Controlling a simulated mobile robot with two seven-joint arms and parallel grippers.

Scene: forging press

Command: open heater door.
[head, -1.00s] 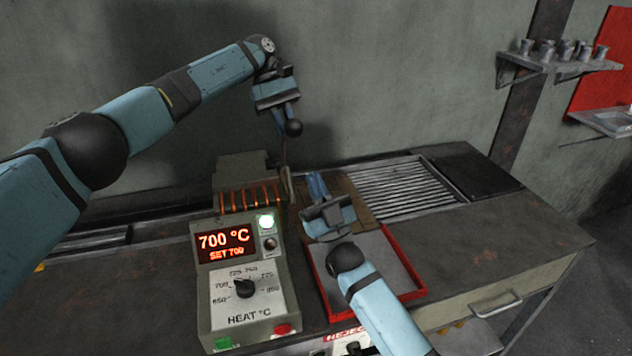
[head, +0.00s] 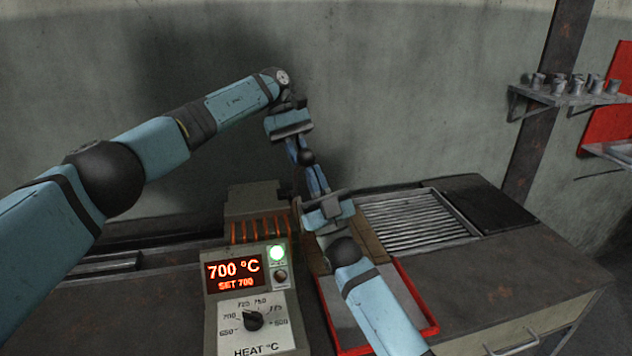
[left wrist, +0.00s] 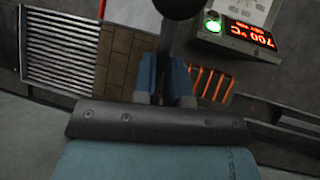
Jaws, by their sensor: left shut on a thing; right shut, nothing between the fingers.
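The heater (head: 256,206) is a dull metal box with glowing orange coils (head: 262,230) at its front, behind the control panel (head: 250,315). A lever with a black ball knob (head: 307,158) stands at the heater's right side. My left gripper (head: 298,148) is shut on this lever. The left wrist view shows its blue fingers (left wrist: 166,78) around the dark shaft, with the knob (left wrist: 180,6) beyond them. My right gripper (head: 316,180) is shut and empty, just below the knob. It hides the lever's lower part. I cannot tell the door's position.
The control panel reads 700 °C with a green lamp lit. A red-rimmed tray (head: 418,305) lies beneath my right arm. A slatted grate (head: 412,220) is right of the heater. A wall shelf (head: 570,98) holds several small metal pieces.

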